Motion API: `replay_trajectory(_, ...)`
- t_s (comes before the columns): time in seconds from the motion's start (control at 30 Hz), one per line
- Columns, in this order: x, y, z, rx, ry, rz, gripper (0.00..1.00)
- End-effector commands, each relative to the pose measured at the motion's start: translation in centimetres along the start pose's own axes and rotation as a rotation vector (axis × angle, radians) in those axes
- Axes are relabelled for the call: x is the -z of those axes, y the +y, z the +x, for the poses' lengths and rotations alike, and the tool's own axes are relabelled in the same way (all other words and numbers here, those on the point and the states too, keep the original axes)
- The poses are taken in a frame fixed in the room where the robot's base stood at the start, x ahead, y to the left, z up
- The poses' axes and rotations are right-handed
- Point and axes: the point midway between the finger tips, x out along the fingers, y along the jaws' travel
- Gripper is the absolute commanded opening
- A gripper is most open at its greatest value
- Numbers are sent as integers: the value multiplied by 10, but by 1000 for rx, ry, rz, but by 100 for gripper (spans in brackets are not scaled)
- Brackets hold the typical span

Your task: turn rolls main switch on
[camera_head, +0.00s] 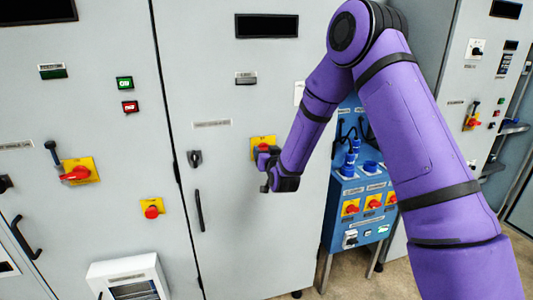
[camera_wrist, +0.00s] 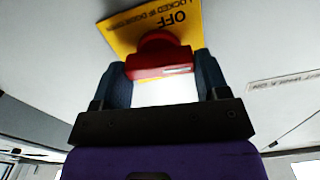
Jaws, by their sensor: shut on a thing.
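The switch is a red rotary handle (camera_wrist: 160,58) on a yellow plate (camera_wrist: 118,32) marked OFF, seen close in the wrist view. In the head view the yellow plate (camera_head: 263,141) is on the grey cabinet door right of centre, with the red handle mostly hidden by my gripper. My gripper (camera_wrist: 161,72) is shut on the red handle, one finger on each side of it. In the head view my gripper (camera_head: 265,158) is at the plate, reached by my purple arm. Which way the handle is turned cannot be told well.
A black door lock (camera_head: 195,158) and a long door handle (camera_head: 199,210) are left of the switch. Other red switches (camera_head: 76,172) on yellow plates are on the left cabinet. A blue socket box (camera_head: 350,225) stands to the right, partly behind my arm.

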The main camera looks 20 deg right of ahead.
Motion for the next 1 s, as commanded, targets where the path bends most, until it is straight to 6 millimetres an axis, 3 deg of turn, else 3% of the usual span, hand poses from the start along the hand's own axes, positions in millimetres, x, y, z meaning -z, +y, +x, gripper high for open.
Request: replay_trajectory(1.0, -2, 5, 0, -3, -1, 945, 44)
